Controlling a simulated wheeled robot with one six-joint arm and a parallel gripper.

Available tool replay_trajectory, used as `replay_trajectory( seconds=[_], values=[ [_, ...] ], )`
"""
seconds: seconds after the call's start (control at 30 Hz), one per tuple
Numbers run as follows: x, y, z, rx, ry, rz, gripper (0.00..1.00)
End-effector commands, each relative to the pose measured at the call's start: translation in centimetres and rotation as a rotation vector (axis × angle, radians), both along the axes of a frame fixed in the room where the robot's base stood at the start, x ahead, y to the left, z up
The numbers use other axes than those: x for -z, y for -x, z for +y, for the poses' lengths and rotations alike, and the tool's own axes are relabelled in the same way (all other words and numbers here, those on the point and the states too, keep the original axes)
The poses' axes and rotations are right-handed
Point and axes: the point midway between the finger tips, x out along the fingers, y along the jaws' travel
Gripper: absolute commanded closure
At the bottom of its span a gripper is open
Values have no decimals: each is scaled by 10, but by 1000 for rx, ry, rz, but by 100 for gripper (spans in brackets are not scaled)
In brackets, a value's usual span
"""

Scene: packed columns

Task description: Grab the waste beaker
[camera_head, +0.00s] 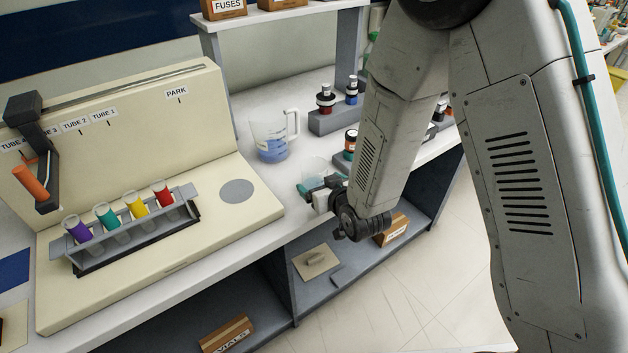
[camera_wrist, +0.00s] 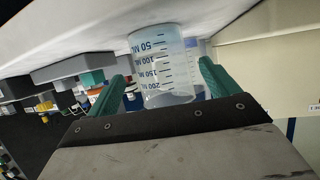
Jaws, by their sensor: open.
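A clear graduated beaker (camera_wrist: 163,62) stands upright on the counter, shown upside down in the wrist view. In the head view this beaker (camera_head: 315,167) is small and partly hidden behind my gripper (camera_head: 318,187) near the counter's front edge. No label on it shows, only volume marks. My gripper is open, with one teal fingertip on each side of the beaker in the wrist view (camera_wrist: 162,74). I cannot tell whether either finger touches it. A larger handled jug (camera_head: 271,142) with blue liquid stands behind and to the left.
A cream machine (camera_head: 215,215) with a rack of coloured-cap tubes (camera_head: 130,232) is at left. Grey blocks with small bottles (camera_head: 327,110) stand behind, and an amber jar (camera_head: 350,141) sits close right of the beaker. A shelf with boxes (camera_head: 392,229) lies below the counter.

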Motion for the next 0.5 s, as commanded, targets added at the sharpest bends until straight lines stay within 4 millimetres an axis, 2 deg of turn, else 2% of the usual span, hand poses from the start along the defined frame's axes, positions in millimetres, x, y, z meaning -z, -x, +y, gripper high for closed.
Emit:
replay_trajectory(
  seconds=[0.3, 0.5],
  values=[
    [19, -36, 17, 1, 1, 1, 13],
    [20, -41, 19, 1, 0, 0, 13]
  ],
)
